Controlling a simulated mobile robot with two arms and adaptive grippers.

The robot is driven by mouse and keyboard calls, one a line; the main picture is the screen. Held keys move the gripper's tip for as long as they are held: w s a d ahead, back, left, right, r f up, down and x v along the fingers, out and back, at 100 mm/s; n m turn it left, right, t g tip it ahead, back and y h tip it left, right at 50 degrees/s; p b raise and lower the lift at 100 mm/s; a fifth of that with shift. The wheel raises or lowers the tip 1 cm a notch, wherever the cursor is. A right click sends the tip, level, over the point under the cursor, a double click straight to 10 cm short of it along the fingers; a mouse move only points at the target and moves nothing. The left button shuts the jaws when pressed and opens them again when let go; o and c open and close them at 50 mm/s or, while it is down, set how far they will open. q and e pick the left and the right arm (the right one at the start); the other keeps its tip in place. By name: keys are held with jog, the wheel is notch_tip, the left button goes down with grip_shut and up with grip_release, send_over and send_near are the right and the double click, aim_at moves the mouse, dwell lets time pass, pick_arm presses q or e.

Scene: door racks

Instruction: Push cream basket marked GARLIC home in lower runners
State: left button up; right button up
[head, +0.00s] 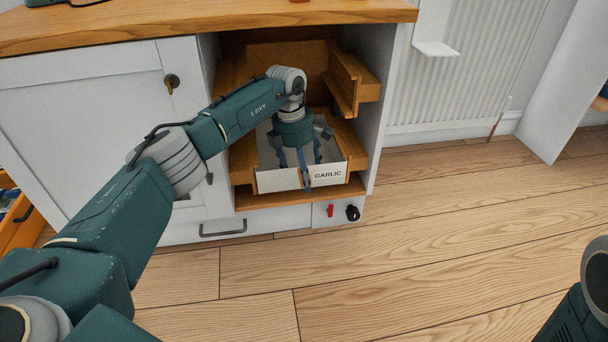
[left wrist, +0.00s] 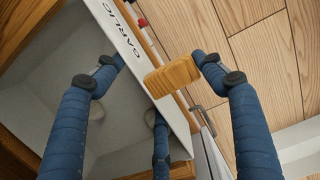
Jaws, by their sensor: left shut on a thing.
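The cream basket marked GARLIC (head: 275,181) sits between the lower runners (head: 346,143) in the open bay, its labelled front facing out near the runner ends. My left gripper (head: 304,168) reaches down over it and is shut on its front wall. One finger is outside the front and the others are inside. In the left wrist view the basket's front wall (left wrist: 135,50) runs between the fingers, and the outer finger meets a wooden block (left wrist: 172,77) at that wall. The basket's rear is partly hidden by my gripper. My right gripper is out of view.
The upper runners (head: 352,83) stand empty above the basket. A white door (head: 105,120) is left of the bay, under the wooden worktop (head: 200,22). A red item (head: 330,211) and a black knob (head: 352,212) sit below. The floor in front is clear.

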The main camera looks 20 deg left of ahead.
pick_arm(q)
jog(key=shift+w+a+b, duration=0.2)
jog(key=shift+w+b, duration=0.1)
jog(key=shift+w, duration=0.05)
jog(key=o, duration=1.6)
jog(key=shift+c, duration=0.2)
jog(key=r, duration=0.5)
jog(key=a+r, duration=0.1)
jog(key=r, duration=0.1)
jog(key=shift+s+r, duration=0.25)
jog(key=shift+s, duration=0.05)
